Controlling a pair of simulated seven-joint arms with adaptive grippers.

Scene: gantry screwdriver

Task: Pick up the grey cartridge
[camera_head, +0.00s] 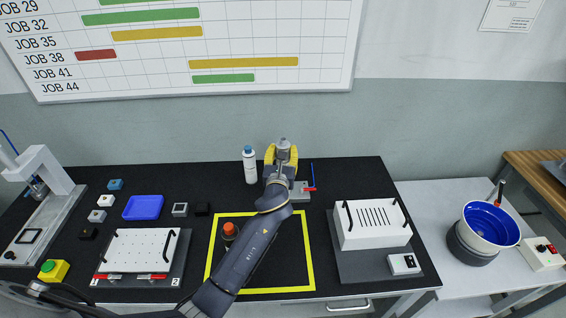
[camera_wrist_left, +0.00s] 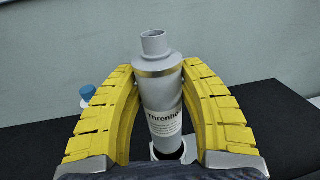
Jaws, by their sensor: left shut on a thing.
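The grey cartridge (camera_head: 284,146) is a light grey cylinder with a narrower neck at the back of the black table. In the left wrist view the cartridge (camera_wrist_left: 160,85) stands roughly upright, with a brass-coloured band and a white printed label. My left gripper (camera_head: 281,156) has its yellow ribbed fingers on both sides of it and is shut on it. The fingers also show large in the left wrist view (camera_wrist_left: 160,105). The cartridge's lower end is partly hidden, and I cannot tell if it is clear of its support. My right gripper is not in view.
A white bottle with a blue cap (camera_head: 250,165) stands just left of the gripper. A grey fixture with a red lever (camera_head: 302,189) is close on the right. A yellow-framed square (camera_head: 309,255) lies in front, partly under my arm. A white slotted box (camera_head: 372,223) stands right.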

